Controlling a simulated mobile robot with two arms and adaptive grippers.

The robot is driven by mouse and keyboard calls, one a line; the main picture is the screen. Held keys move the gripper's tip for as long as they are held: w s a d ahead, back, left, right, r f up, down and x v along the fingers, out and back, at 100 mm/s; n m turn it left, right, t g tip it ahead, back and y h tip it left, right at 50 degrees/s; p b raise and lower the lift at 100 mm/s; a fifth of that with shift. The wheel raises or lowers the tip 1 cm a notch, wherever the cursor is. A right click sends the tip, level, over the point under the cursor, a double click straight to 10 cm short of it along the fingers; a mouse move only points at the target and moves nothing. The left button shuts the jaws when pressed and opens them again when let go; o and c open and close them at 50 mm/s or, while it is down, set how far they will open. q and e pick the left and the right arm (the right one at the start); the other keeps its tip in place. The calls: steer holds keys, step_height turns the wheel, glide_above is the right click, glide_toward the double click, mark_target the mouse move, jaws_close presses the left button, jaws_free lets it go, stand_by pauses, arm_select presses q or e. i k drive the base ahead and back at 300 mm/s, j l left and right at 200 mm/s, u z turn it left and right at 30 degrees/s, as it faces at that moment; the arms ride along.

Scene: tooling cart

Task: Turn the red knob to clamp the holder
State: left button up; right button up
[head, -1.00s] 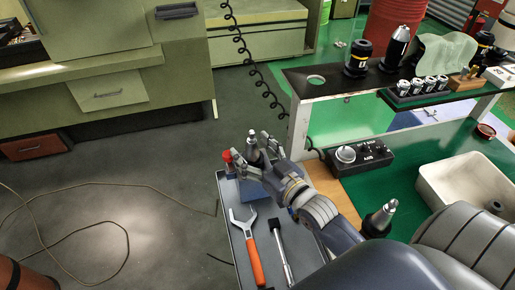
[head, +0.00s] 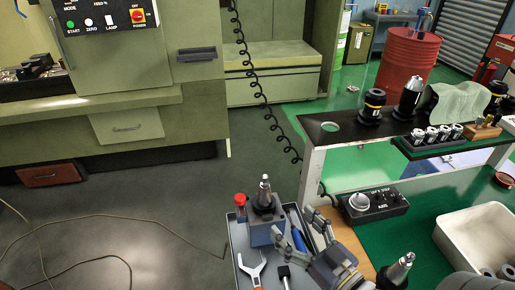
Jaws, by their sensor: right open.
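The red knob (head: 240,200) stands on the left side of a blue-grey clamp block (head: 262,233) on the small grey tray of the cart. A tapered tool holder (head: 265,193), dark at its base with a metal tip, stands upright in the block. My right gripper (head: 295,223) is just right of the block, its two fingers spread and nothing between them. I cannot tell whether its near finger touches the block. My left gripper is not in view.
The tray (head: 241,266) also holds an orange-handled wrench (head: 251,268), a black-headed tool (head: 284,271) and a blue-handled tool (head: 298,240). A second holder (head: 398,270) stands right of my gripper. A control box (head: 374,204) and white bin (head: 480,236) are farther right.

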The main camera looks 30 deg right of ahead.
mark_target(240, 198)
steer(key=k+j, duration=1.2)
steer(key=j, duration=0.2)
